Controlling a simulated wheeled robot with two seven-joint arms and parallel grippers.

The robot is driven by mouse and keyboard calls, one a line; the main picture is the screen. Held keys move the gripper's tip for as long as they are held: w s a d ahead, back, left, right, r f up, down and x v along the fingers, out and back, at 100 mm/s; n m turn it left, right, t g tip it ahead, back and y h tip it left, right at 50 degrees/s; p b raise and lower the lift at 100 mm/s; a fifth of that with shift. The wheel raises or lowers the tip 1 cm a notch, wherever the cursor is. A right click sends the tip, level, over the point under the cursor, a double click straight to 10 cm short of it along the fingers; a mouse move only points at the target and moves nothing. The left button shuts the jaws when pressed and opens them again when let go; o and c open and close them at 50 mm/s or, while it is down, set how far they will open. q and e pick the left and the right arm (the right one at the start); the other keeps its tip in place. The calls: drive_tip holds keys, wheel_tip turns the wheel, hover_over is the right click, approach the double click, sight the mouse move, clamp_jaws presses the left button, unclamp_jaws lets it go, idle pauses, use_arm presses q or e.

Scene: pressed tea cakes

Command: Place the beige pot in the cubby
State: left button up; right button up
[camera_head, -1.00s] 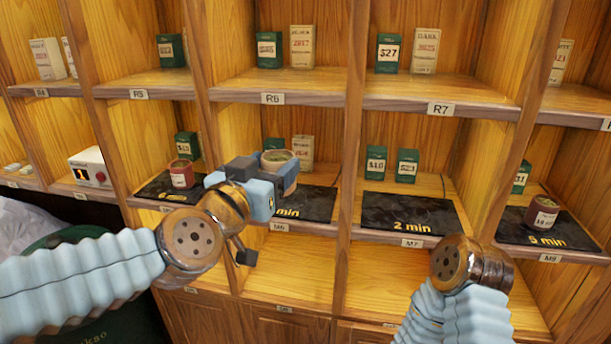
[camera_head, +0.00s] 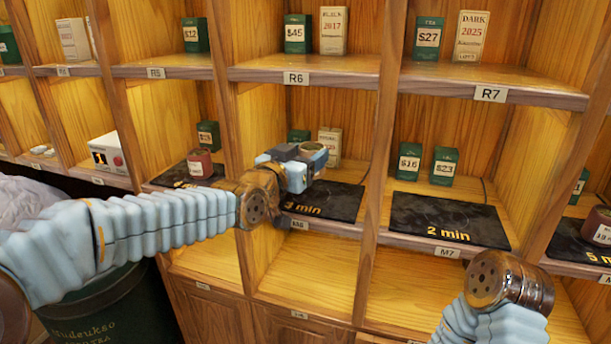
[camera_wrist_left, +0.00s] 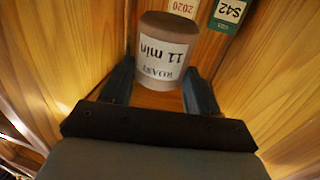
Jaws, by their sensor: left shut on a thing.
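The beige pot (camera_wrist_left: 160,62) is between the fingers of my left gripper (camera_wrist_left: 160,88); its white label reads "ROAST 11 min" in the left wrist view.
A green box (camera_head: 298,136) and a beige box (camera_head: 331,145) stand behind the pot. Upright dividers flank the cubby. A red-brown pot (camera_head: 199,163) stands in the cubby to the left. The "2 min" mat (camera_head: 450,220) to the right is bare.

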use_arm(q)
drive_tip(key=f, duration=0.4)
drive_tip(key=shift+w, duration=0.4)
drive_tip(key=shift+f+b, duration=0.65)
drive_tip(key=shift+b, duration=0.35)
drive_tip(key=o, duration=1.1)
drive_tip(key=shift+o, duration=0.2)
drive_tip(key=shift+r, duration=0.1)
